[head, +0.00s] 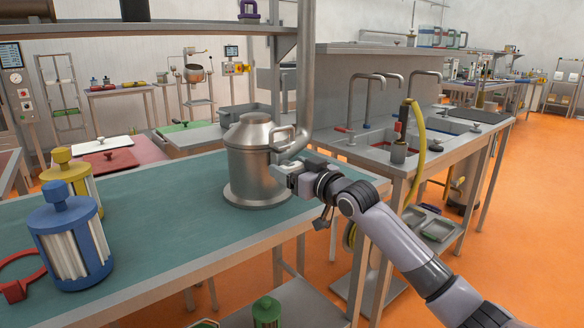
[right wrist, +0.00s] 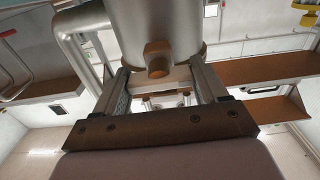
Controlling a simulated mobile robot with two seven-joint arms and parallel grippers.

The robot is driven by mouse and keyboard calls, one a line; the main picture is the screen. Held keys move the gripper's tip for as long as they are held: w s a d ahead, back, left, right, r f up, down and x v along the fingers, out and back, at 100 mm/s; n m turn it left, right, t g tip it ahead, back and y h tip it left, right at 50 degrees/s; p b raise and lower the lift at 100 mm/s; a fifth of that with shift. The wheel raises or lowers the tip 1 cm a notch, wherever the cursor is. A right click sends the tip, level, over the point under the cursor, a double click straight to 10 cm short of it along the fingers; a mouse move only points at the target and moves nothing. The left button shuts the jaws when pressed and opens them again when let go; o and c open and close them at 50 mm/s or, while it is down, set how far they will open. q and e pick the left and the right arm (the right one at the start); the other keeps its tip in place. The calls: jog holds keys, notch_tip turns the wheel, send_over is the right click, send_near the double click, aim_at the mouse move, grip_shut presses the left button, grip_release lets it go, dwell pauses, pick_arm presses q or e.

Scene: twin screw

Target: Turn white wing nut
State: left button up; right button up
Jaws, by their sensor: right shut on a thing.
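A steel vessel (head: 255,165) with a domed lid and a side handle stands upright near the right end of the green-topped table. My right gripper (head: 290,172) is at the right side of its body, below the handle. In the right wrist view the fingers (right wrist: 160,90) are apart, with a pale bar, seemingly the white wing nut (right wrist: 170,74), spanning between them. A brownish hex-shaped stub (right wrist: 158,58) sticks out of the vessel just above the bar. The fingers hide most of the nut in the head view. My left gripper is out of view.
A blue-capped cylinder (head: 70,245) and a yellow one (head: 75,182) stand at the table's left. A thick steel pipe (head: 306,75) rises just behind the vessel. A sink bench (head: 380,150) with taps and a yellow hose (head: 421,150) lies to the right. The table's middle is clear.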

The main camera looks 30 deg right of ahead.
jog(key=shift+r, duration=0.1)
jog(key=o, duration=1.1)
jog(key=shift+c, duration=0.2)
jog(key=s, duration=0.7)
jog(key=shift+d, duration=0.3)
